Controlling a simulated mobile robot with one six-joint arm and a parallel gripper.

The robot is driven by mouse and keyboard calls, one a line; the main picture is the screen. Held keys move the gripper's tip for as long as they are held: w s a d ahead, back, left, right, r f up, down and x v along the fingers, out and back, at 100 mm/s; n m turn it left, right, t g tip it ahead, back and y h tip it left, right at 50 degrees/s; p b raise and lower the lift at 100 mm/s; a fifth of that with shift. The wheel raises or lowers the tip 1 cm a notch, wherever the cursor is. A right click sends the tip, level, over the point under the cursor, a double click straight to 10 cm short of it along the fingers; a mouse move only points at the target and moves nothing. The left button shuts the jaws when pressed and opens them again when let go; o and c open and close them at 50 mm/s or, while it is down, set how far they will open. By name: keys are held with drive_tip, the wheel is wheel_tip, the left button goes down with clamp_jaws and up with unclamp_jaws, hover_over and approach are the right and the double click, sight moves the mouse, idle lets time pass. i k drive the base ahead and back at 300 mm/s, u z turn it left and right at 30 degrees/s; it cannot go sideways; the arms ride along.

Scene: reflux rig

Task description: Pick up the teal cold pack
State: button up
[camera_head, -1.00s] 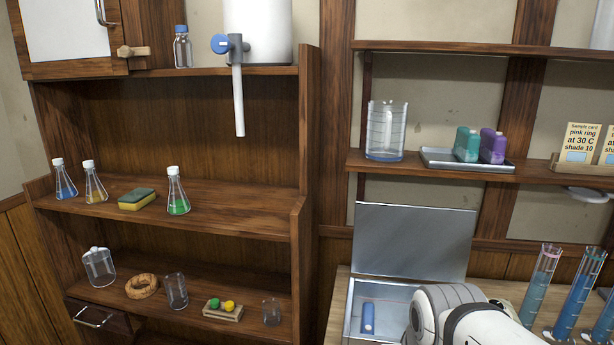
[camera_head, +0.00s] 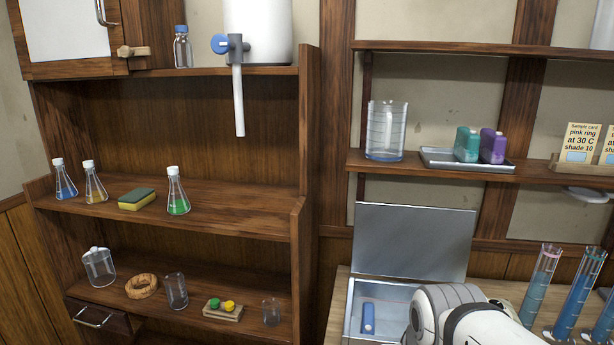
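The teal cold pack (camera_head: 466,144) stands upright on a metal tray (camera_head: 437,158) on the right-hand shelf. A purple pack (camera_head: 492,146) stands just to its right on the same tray. My arm shows at the bottom right, below the shelf and in front of the open metal box. My gripper is not in view, so its state and anything in it are hidden.
A glass beaker (camera_head: 386,130) stands left of the tray. Sample cards (camera_head: 580,142) stand to its right. Below, a metal box (camera_head: 412,238) has its lid raised and a blue pack (camera_head: 368,318) inside. Tall tubes (camera_head: 540,285) stand at the right.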

sight(467, 142)
drive_tip(key=u, duration=0.4)
drive_tip(key=k, duration=1.75)
drive_tip(key=z, duration=0.7)
drive_tip(key=i, duration=1)
drive_tip(key=z, duration=0.05)
